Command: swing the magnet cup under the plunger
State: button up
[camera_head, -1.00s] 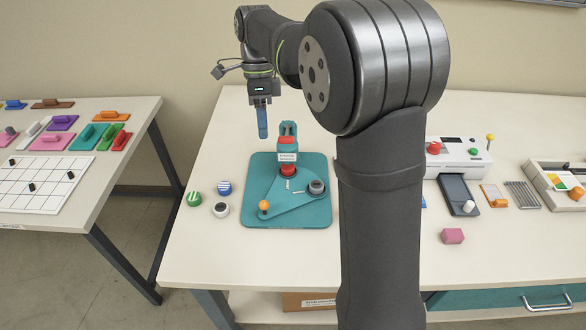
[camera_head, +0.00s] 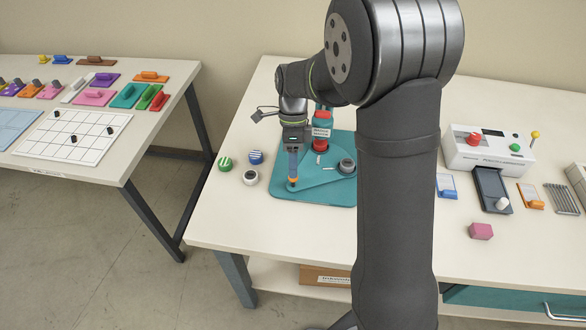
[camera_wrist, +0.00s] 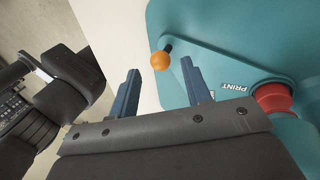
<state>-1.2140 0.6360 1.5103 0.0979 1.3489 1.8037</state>
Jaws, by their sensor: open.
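The teal press (camera_head: 345,141) stands on the table, with a red plunger (camera_head: 320,146) below its white label. A teal swing plate (camera_head: 318,178) lies on the base, with an orange knob (camera_head: 293,181) at its front left corner. The dark grey magnet cup (camera_head: 346,166) sits at the plate's right, beside the plunger and not under it. My gripper (camera_head: 293,174) is open, pointing down at the orange knob. In the wrist view the knob (camera_wrist: 160,61) shows between and just beyond the blue fingertips; I cannot tell if they touch it. The plunger (camera_wrist: 272,97) is at right there.
My arm hides the table right of the base. Further right are a white machine (camera_head: 488,150) and a pink block (camera_head: 481,231).

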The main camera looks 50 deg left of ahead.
jog(key=shift+x, duration=1.25)
grip_shut()
